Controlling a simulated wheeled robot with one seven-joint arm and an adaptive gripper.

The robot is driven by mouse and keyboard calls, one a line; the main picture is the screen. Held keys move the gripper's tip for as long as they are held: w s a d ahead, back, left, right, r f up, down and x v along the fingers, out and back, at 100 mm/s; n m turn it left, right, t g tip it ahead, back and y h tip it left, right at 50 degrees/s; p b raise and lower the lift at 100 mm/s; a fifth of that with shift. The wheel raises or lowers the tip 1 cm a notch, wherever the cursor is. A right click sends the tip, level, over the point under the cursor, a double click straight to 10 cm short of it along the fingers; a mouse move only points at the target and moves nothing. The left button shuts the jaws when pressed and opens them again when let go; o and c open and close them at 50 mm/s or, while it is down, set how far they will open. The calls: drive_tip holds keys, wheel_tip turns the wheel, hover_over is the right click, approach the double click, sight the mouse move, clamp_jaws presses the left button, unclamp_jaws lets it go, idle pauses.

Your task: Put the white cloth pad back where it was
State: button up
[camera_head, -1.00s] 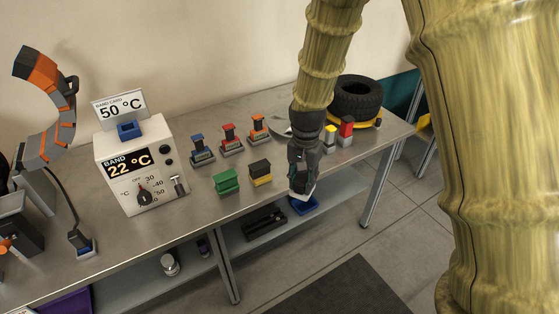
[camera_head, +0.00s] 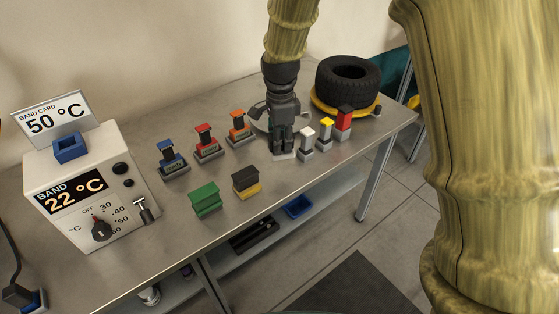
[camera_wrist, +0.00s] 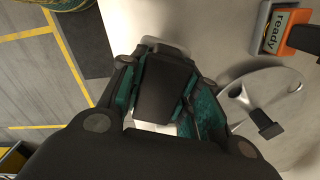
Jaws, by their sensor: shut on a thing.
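My gripper (camera_head: 283,146) points down over the back middle of the bench and is shut on the white cloth pad (camera_head: 283,156). Only a pale edge of the pad shows below the fingers in the head view. In the wrist view, a dark block (camera_wrist: 163,88) fills the space between the fingers of my gripper (camera_wrist: 158,80), with pale patches at its near and far ends. Most of the pad is hidden. I cannot tell if it touches the bench top.
White (camera_head: 307,138), yellow (camera_head: 326,134) and red (camera_head: 344,123) blocks stand close to the right, before the tyre (camera_head: 348,80). Stamp-like orange (camera_head: 238,127), red (camera_head: 207,142) and blue (camera_head: 171,158) pieces stand left. Green (camera_head: 205,201) and black-yellow (camera_head: 246,182) blocks sit in front. A grey disc (camera_wrist: 265,95) lies beside my gripper.

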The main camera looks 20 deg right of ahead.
wheel_tip(320, 180, down, 3)
drive_tip(key=shift+w+r, duration=0.1)
drive_tip(key=shift+f, duration=2.1)
drive_tip(key=shift+f, duration=0.1)
drive_tip(key=o, duration=0.9)
drive_tip(key=shift+o, duration=0.2)
wheel_tip(320, 180, up, 12)
drive_tip(key=shift+r, duration=0.1)
